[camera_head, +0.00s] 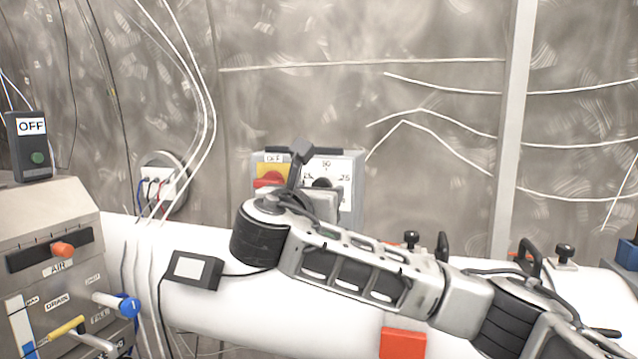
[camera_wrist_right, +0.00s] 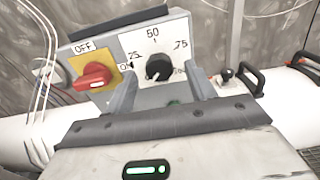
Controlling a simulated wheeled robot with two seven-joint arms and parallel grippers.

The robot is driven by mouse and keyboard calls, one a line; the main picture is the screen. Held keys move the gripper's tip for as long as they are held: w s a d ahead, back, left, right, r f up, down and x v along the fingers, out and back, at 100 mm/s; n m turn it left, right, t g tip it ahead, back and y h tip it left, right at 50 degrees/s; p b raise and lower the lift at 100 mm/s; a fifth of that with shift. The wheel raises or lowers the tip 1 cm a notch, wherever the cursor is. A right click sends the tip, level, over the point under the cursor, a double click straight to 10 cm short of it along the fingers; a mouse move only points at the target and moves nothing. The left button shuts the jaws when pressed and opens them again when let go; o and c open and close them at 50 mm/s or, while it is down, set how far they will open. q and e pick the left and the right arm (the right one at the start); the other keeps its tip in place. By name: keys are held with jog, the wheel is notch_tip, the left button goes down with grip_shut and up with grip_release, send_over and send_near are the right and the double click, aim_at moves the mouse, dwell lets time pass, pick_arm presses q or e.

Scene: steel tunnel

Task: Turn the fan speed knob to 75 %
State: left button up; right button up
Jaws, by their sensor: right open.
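The fan speed knob (camera_wrist_right: 158,68) is black and round, on a white dial plate (camera_wrist_right: 152,45) marked 25, 50 and 75. In the wrist view a small light mark shows at its lower left; its exact setting is hard to read. My right gripper (camera_wrist_right: 161,72) is open, one finger to each side of the knob, with no clear contact. In the head view the knob (camera_head: 322,183) is partly hidden behind my right gripper (camera_head: 313,180). My left gripper is not in view.
A red rotary switch (camera_wrist_right: 95,76) on a yellow plate marked OFF sits just left of the dial on the same grey box. A white pipe (camera_head: 215,250) runs below, with black clamps (camera_head: 411,240) to the right. A valve cabinet (camera_head: 45,225) stands at the left.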

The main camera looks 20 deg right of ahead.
jog(key=shift+x, duration=1.05)
jog(key=c, duration=1)
